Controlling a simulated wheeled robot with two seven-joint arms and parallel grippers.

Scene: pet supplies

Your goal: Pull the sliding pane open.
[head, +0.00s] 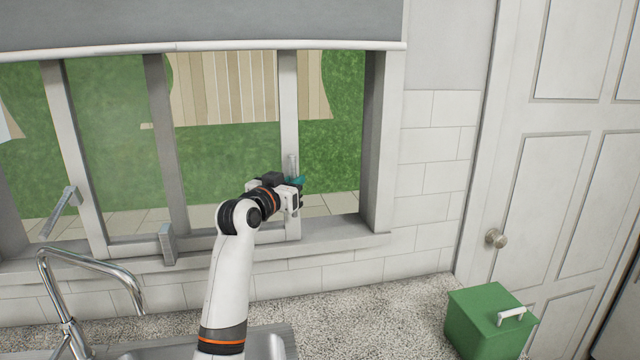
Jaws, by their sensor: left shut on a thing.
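The sliding pane has a pale frame, and its right upright (289,110) stands left of the grey right window jamb (378,140). A slim vertical grey handle (292,164) is on that upright, its lower part hidden by my gripper. My left gripper (294,187) is shut on the handle, and its fingers are partly hidden by its own body. Between this upright and the jamb there is a gap showing grass; I cannot tell whether glass fills it. My right gripper is not in view.
A chrome faucet (95,265) and sink stand at lower left in front of the window. A green box (480,320) with a white handle sits on the speckled counter (370,300) at right. A white door (550,170) with a round knob is on the right. A grey blind hangs above.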

